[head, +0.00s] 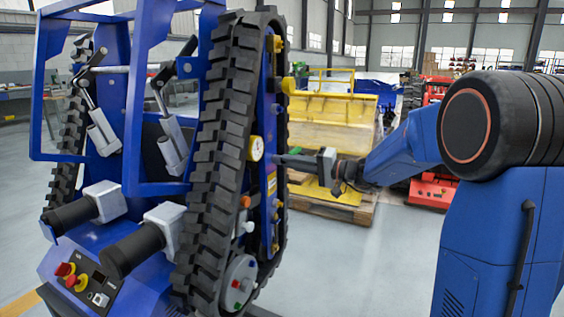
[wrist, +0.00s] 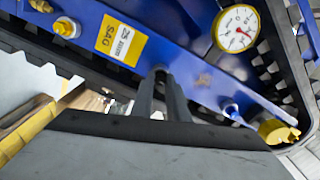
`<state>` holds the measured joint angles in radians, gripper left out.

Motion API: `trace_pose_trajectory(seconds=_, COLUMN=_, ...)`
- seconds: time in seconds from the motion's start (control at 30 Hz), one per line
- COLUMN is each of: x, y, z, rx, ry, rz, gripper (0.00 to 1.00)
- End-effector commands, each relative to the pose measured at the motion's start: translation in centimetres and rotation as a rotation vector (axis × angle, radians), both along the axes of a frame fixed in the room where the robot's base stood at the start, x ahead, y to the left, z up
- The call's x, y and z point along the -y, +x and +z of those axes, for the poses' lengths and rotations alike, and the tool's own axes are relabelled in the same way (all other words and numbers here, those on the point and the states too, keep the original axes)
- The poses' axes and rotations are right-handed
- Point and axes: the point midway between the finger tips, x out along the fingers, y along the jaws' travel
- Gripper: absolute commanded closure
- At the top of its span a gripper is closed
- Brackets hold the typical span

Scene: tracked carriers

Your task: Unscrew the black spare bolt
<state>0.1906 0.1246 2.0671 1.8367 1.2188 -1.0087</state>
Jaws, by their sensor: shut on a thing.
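The blue side plate (wrist: 190,65) of the tracked carrier fills much of the wrist view. My gripper (wrist: 162,76) is against this plate, with its two dark fingers close together. In the head view, my gripper (head: 279,160) reaches in from the right to the plate's outer side, just right of the white-faced gauge (head: 256,148). The fingers are shut on a small dark thing at the plate, which fits the black spare bolt. It is almost wholly hidden between the fingertips, so its thread and seat cannot be seen.
A yellow label (wrist: 121,40) and a red-needled gauge (wrist: 237,28) flank the fingers. The black track (head: 222,150) stands close left of my gripper. A pallet (head: 330,200) stands behind; the floor between is clear.

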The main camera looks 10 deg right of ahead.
Motion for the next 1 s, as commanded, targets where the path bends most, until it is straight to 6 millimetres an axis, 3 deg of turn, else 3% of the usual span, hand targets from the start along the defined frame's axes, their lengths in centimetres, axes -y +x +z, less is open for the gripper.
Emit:
trace_pose_trajectory(seconds=0.6, x=-0.02, y=0.02, z=0.04, rx=0.484, ry=-0.351, rz=0.000, gripper=1.00)
trace_pose_trajectory(seconds=0.93, x=-0.02, y=0.02, z=0.04, rx=0.520, ry=-0.377, rz=0.000, gripper=1.00)
trace_pose_trajectory(seconds=0.97, x=-0.02, y=0.02, z=0.04, rx=0.519, ry=-0.376, rz=0.000, gripper=0.81)
trace_pose_trajectory(seconds=1.0, x=-0.02, y=0.02, z=0.04, rx=0.519, ry=-0.376, rz=0.000, gripper=0.73)
